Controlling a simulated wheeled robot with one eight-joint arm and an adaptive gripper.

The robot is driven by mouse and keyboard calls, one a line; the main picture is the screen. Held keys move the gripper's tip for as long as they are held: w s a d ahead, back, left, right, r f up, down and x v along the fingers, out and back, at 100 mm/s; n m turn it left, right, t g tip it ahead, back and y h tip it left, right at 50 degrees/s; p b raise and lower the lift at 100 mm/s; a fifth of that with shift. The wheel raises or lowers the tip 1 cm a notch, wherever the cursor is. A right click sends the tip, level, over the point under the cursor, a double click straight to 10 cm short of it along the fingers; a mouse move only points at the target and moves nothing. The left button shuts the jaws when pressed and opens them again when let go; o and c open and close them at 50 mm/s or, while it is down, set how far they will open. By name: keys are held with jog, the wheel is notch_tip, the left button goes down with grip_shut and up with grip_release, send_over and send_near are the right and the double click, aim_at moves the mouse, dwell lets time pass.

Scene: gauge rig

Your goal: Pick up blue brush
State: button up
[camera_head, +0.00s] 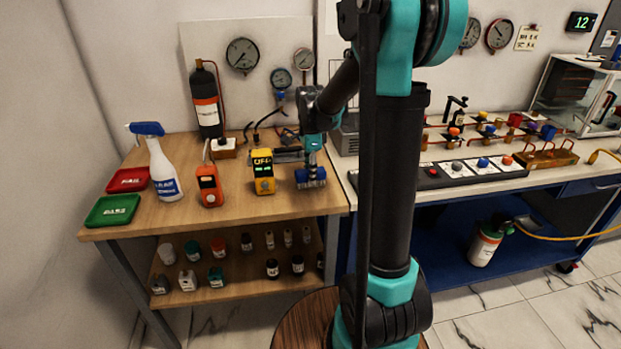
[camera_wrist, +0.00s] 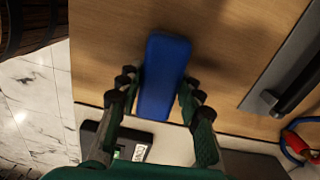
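The blue brush (camera_head: 311,178) stands bristles down on the wooden table near its front right edge. In the wrist view its blue top (camera_wrist: 166,70) lies lengthwise between my two fingers. My gripper (camera_head: 312,160) is right above the brush in the head view, pointing down. In the wrist view my gripper (camera_wrist: 158,90) is open, with a finger on each side of the brush. A gap shows at the left finger; the right finger is close to the brush, and I cannot tell if it touches.
A yellow meter (camera_head: 263,178) and an orange meter (camera_head: 209,186) stand left of the brush. A spray bottle (camera_head: 163,170) and red and green trays (camera_head: 113,210) are farther left. A grey metal piece (camera_wrist: 285,75) lies right of the brush in the wrist view.

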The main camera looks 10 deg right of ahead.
jog(key=c, duration=0.6)
jog(key=shift+o, duration=0.2)
jog(key=shift+r, duration=0.1)
notch_tip(320, 180, up, 20)
